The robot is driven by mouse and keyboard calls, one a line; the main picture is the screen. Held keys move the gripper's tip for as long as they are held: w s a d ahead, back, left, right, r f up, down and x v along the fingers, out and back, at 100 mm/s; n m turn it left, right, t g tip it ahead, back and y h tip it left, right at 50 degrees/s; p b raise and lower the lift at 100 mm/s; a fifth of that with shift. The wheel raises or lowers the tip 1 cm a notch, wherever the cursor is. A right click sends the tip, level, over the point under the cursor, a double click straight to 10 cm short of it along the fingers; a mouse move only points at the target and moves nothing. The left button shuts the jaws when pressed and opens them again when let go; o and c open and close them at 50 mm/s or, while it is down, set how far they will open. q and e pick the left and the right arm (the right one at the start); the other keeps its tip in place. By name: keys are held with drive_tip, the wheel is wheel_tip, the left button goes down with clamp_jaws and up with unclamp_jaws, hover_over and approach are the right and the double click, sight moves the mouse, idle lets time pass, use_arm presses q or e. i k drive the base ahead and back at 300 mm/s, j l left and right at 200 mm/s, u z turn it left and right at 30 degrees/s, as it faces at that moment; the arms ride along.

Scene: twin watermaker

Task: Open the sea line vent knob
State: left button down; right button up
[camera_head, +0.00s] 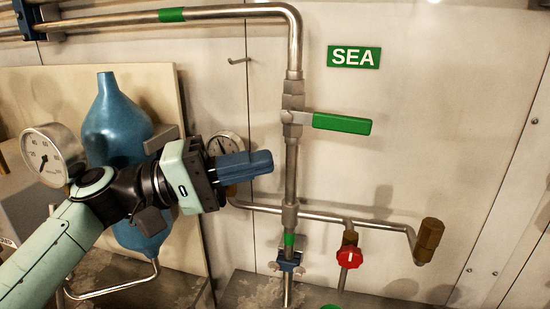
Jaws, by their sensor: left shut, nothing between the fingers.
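My left gripper (264,163) comes in from the left and its blue fingers are shut with nothing between them. The fingertips point right, just left of the vertical metal pipe (291,178) of the sea line; I cannot tell whether they are nearer to me than the pipe. A red round knob (349,257) sits on a short branch below the horizontal pipe, right of and lower than the fingertips, apart from them. It is likely the vent knob. A valve with a green lever (342,123), lying horizontal to the right, is under the green SEA sign (354,57). My right gripper is not in view.
A blue vessel (115,120) and a pressure gauge (50,156) stand at the left behind my arm. A second gauge (224,145) is partly hidden by my gripper. A brown fitting (429,240) ends the branch pipe at right. The wall around the sign is clear.

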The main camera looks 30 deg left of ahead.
sight(349, 257)
drive_tip(key=k+l, duration=0.15)
drive_tip(key=l, duration=0.25)
drive_tip(key=k+l, duration=0.15)
drive_tip(key=l, duration=0.2)
drive_tip(key=k+l, duration=0.15)
drive_tip(key=l, duration=0.25)
drive_tip(key=k+l, duration=0.15)
drive_tip(key=l, duration=0.25)
drive_tip(key=k+l, duration=0.15)
drive_tip(key=l, duration=0.25)
